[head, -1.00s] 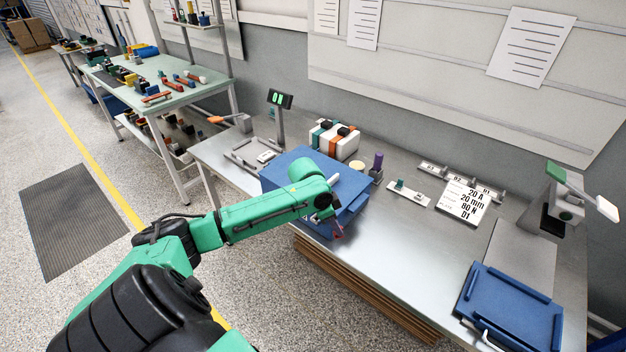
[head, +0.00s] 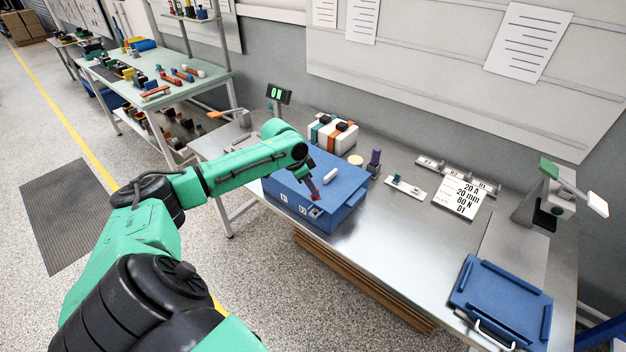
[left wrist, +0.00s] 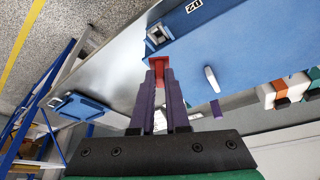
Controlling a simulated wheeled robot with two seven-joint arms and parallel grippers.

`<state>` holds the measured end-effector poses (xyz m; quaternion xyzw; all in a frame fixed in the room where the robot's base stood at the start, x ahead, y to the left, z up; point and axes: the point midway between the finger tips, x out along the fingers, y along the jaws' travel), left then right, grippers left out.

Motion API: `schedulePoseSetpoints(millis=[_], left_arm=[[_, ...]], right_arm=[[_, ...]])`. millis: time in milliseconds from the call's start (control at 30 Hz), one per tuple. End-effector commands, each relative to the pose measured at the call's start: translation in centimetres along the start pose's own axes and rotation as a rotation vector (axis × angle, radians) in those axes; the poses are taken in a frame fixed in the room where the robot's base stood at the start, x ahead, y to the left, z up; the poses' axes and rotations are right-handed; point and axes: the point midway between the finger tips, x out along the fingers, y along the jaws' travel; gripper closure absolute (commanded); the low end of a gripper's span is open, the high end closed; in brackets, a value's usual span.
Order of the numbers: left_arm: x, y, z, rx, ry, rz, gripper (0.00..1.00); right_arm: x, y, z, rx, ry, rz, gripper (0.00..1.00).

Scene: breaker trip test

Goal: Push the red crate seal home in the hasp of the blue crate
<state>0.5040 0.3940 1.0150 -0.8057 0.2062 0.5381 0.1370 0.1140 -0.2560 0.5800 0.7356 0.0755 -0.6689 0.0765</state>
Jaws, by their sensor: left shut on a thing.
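The blue crate (head: 345,187) stands at the left part of the steel bench, with labels on its front side. It also fills the upper right of the left wrist view (left wrist: 230,32). My left gripper (head: 312,188) is over the crate's front edge, pointing down. Its purple fingers (left wrist: 158,72) are shut on the red crate seal (left wrist: 159,60), which sticks out beyond the tips. The metal hasp (left wrist: 155,36) is just beyond the seal in the wrist view; whether they touch I cannot tell. My right gripper is not in view.
A white handle-like bar (head: 330,175) lies on the crate top. Behind stand a white case with coloured straps (head: 333,136) and a purple-topped post (head: 375,160). A blue tray (head: 500,305) lies at the right. The bench middle (head: 400,235) is clear.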

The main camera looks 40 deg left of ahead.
Motion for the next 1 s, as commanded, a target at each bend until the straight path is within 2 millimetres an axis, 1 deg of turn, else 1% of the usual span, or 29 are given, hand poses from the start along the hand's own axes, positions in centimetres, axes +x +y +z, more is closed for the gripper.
schedulePoseSetpoints(millis=[33,200,333,867,1000], left_arm=[[0.9,0.0,0.4,0.0,0.0,0.0,1.0],[2.9,0.0,1.2,0.001,0.0,0.0,1.0],[3.8,0.0,1.5,0.001,0.001,0.0,1.0],[3.9,0.0,1.6,0.001,0.001,-0.001,1.0],[3.8,0.0,1.5,0.001,0.001,0.0,1.0]], right_arm=[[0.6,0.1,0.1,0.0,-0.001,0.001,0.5],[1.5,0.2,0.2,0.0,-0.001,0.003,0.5],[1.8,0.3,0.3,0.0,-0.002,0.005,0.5],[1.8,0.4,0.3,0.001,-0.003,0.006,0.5],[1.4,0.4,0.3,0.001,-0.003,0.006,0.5]])
